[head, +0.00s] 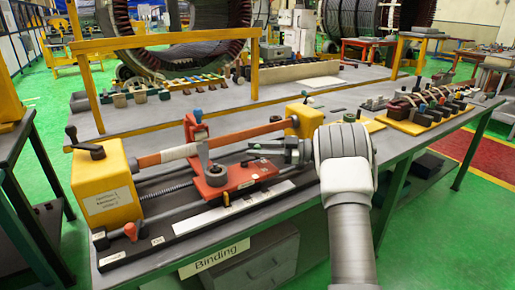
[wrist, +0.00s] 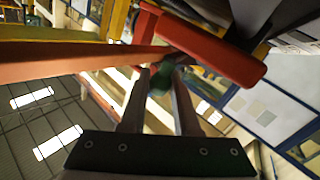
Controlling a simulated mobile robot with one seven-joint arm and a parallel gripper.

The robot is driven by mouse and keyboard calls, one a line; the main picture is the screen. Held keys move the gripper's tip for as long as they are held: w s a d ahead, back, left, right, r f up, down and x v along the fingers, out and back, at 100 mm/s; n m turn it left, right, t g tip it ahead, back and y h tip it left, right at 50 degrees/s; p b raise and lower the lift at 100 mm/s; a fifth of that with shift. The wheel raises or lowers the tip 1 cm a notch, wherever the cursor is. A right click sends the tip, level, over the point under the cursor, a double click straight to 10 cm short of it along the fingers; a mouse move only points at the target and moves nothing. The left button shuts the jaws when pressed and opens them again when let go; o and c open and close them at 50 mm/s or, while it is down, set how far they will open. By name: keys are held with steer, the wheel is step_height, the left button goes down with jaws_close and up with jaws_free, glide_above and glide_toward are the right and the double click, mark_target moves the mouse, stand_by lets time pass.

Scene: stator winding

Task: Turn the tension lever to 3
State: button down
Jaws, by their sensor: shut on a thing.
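A winding fixture stands on the workbench, with a red carriage (head: 222,178) between two yellow end blocks. My gripper (head: 262,147) reaches in from the right, just over the right side of the carriage. In the wrist view my gripper (wrist: 161,82) is shut on a dark green knob (wrist: 160,80) between its fingertips. The knob appears to be the end of the tension lever; the lever's shaft and the scale numbers cannot be made out. The red carriage (wrist: 215,55) lies just beyond the fingers in the wrist view.
A copper-coloured wrapped bar (head: 235,136) runs between the left yellow block (head: 106,188) and the right yellow block (head: 304,120), close to my gripper. A tray of dark parts (head: 420,118) sits to the right.

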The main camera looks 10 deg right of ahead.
steer(key=c, duration=0.7)
jaws_free()
steer(key=shift+a, duration=0.1)
steer(key=shift+o, duration=0.2)
steer(key=p+v, duration=0.2)
steer(key=v, duration=1.5)
steer(key=shift+d, duration=0.25)
